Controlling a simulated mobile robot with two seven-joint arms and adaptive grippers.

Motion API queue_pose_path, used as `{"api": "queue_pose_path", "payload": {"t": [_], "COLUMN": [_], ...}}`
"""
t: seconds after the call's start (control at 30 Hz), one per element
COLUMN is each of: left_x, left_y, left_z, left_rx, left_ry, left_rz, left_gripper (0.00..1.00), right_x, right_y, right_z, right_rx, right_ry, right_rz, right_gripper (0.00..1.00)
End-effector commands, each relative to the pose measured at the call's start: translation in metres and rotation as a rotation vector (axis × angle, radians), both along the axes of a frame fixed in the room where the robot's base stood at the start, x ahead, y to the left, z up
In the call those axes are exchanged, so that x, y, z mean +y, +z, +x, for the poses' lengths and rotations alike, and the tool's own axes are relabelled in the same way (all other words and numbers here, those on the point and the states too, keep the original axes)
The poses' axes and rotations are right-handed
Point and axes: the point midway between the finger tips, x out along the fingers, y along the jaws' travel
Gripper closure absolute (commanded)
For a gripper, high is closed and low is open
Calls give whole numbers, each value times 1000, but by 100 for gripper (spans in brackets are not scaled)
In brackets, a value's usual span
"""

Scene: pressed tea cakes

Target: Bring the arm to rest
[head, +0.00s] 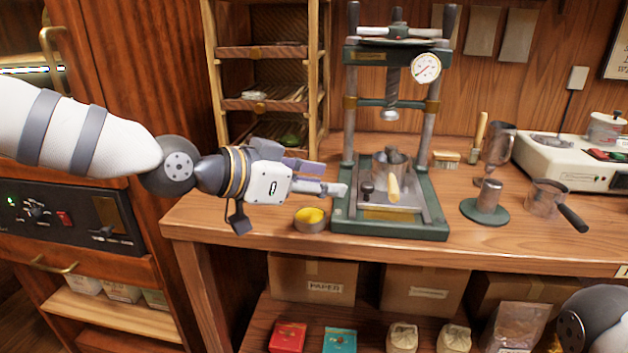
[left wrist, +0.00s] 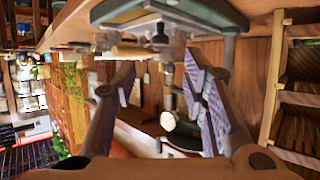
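My left arm comes in from the left in the head view, stretched out over the bench. My left gripper (head: 332,178) is level above the front left part of the bench, just left of the green press (head: 391,228) and above a small yellow-filled bowl (head: 310,219). In the left wrist view the fingers of the left gripper (left wrist: 160,66) stand well apart with nothing held between them. Part of my right arm shows at the lower right corner of the head view; its gripper is out of view.
The bench (head: 266,214) carries the press, a round green stand (head: 486,212), a handled pan (head: 549,198) and a white scale-like appliance (head: 565,165). A wooden rack (head: 212,75) stands behind the gripper. A cabinet (head: 110,95) is behind the arm. Boxes sit below.

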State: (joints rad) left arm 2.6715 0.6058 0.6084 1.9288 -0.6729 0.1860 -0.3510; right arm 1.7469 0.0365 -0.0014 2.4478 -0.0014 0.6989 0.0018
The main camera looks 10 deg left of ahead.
Motion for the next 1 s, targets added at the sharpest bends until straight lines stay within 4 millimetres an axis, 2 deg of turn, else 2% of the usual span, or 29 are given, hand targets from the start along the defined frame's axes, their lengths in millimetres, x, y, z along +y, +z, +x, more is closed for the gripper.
{"api": "queue_pose_path", "payload": {"t": [0.17, 0.4, 0.47, 0.5, 0.57, 0.67, 0.7, 0.77, 0.8, 0.87, 0.9, 0.97, 1.0], "left_x": [13, 13, 13, 12, 9, 5, 6, 10, 16, 26, 36, 53, 66], "left_y": [7, 7, 5, -4, -31, -108, -143, -191, -220, -259, -282, -311, -326], "left_z": [-12, -13, -14, -17, -26, -62, -83, -119, -146, -190, -222, -272, -305], "left_rx": [0, 0, 7, 28, 99, 308, 407, 551, 643, 777, 863, 982, 1054], "left_ry": [0, 0, 0, 2, 9, 53, 81, 132, 170, 233, 279, 353, 404], "left_rz": [-1, 0, 0, 0, 0, 3, 9, 23, 40, 74, 103, 158, 202], "left_gripper": [61, 61, 61, 61, 61, 61, 61, 61, 61, 61, 61, 61, 61], "right_x": [0, 0, 0, 0, 0, 0, 0, 0, 0, 0, 0, 0, 0], "right_y": [0, 0, 0, 1, 2, 7, 9, 12, 14, 17, 19, 22, 24], "right_z": [0, 0, 0, 1, 2, 6, 8, 11, 13, 16, 19, 22, 24], "right_rx": [0, 0, 0, -2, -7, -22, -29, -39, -46, -56, -63, -74, -81], "right_ry": [0, 0, 0, 0, 0, 0, -1, -1, -1, -2, -2, -2, -2], "right_rz": [0, 0, 0, 0, 0, 0, 1, 0, 0, 0, 0, 1, 0], "right_gripper": [60, 60, 60, 60, 60, 60, 60, 60, 60, 60, 60, 60, 60]}}
